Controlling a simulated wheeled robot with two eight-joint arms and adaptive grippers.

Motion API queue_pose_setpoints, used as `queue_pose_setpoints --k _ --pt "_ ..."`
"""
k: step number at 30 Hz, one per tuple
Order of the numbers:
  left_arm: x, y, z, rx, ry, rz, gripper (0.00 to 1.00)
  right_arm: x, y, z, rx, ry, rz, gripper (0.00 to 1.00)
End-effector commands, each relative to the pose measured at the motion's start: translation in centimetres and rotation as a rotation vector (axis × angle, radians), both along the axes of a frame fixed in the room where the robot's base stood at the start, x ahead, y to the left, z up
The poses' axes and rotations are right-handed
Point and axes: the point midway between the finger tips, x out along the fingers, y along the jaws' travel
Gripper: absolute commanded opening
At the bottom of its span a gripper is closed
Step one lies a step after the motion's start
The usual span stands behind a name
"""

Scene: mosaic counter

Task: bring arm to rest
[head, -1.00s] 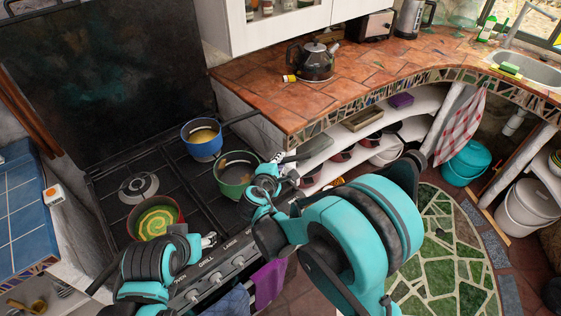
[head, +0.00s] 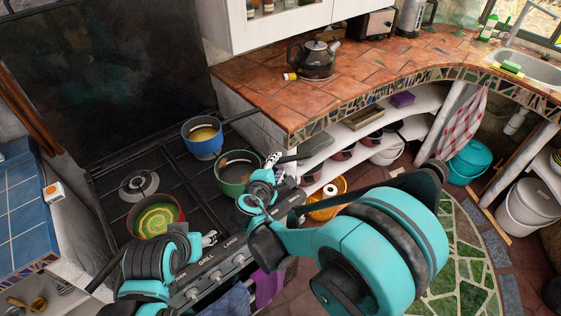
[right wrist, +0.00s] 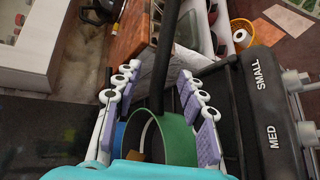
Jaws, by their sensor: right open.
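My right gripper (head: 279,168) is open beside the green pot (head: 237,178) on the stove. In the right wrist view, the spread fingers (right wrist: 160,78) with purple pads stand either side of the green pot's dark handle (right wrist: 163,65), and the green pot (right wrist: 178,138) shows between and below them. I cannot tell whether the fingers touch it. My left gripper (head: 210,238) is over the front of the stove, near the red pan (head: 180,212) with green and yellow contents. Its fingers are too small to tell whether they are open.
A blue pot (head: 203,147) stands at the back of the stove (head: 115,180). A kettle (head: 318,66) stands on the tiled counter (head: 270,95), whose edge lies just right of the pots. An orange basket (head: 335,188) holding a white roll is on the floor.

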Motion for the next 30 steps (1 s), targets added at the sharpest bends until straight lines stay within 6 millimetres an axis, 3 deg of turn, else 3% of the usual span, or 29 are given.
queue_pose_setpoints --k 3,9,20,23,25,30 --pt "0.0 0.0 0.0 0.000 0.000 0.000 0.52 -2.5 1.0 1.1 0.000 -0.001 0.005 0.41" --pt "0.0 0.0 0.0 0.000 0.000 0.000 0.52 -5.4 2.1 2.3 0.001 0.000 0.004 0.41" --pt "0.0 0.0 0.0 0.000 0.000 0.000 0.52 -6.7 2.4 2.9 0.004 0.000 -0.002 0.41" --pt "0.0 0.0 0.0 0.000 0.000 0.000 0.52 -6.8 1.2 2.9 0.039 0.015 -0.026 0.41" --pt "0.0 0.0 0.0 0.000 0.000 0.000 0.52 -7.1 -0.7 2.9 0.105 0.041 -0.068 0.41" --pt "0.0 0.0 0.0 0.000 0.000 0.000 0.52 -9.9 -7.2 2.5 0.400 0.126 -0.251 0.41"
